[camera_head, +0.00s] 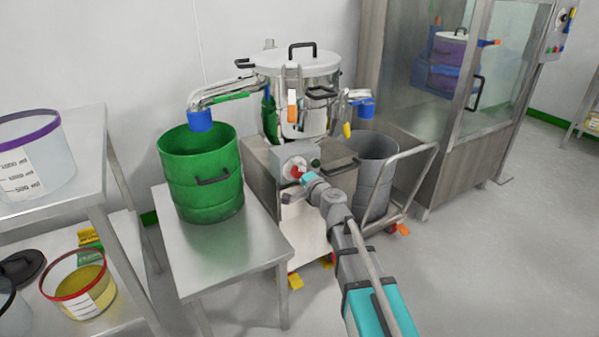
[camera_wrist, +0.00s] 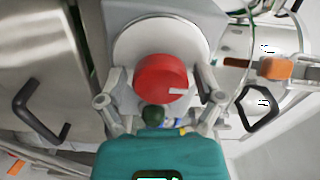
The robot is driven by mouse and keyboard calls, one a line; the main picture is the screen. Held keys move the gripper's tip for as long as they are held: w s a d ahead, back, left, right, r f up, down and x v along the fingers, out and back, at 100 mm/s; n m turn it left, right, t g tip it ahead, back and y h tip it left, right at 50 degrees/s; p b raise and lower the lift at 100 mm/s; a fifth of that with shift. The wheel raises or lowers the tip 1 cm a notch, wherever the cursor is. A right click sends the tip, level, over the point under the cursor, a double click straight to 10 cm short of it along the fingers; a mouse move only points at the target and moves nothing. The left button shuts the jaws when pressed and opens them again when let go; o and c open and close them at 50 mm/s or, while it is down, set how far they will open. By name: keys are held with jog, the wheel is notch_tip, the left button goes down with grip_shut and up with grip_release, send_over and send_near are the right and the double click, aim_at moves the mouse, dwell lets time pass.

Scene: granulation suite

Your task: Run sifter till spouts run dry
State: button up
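The sifter (camera_head: 298,88) is a steel drum with a lidded top on a box-shaped base. Its left spout (camera_head: 225,95) ends in a blue sleeve over a green drum (camera_head: 205,185). A right spout with a blue sleeve (camera_head: 364,108) sits above a grey drum (camera_head: 378,165). I see no material falling from either spout. The red knob (camera_wrist: 162,78) on the sifter's front panel has a white mark pointing right in the wrist view. My gripper (camera_wrist: 160,88) is open, its fingers on both sides of the knob with gaps. A dark green button (camera_wrist: 153,115) is near it.
The green drum stands on a steel table (camera_head: 235,245). A cart frame (camera_head: 405,165) surrounds the grey drum. Shelving with tubs (camera_head: 45,155) is at left. A glass-fronted cabinet (camera_head: 500,75) is at back right.

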jog(key=shift+s, duration=0.1)
dwell(0.3)
jog(key=shift+s+d, duration=0.35)
jog(key=shift+s, duration=0.25)
jog(key=v, duration=1)
jog(key=shift+s+d, duration=0.2)
jog(key=shift+d, duration=0.05)
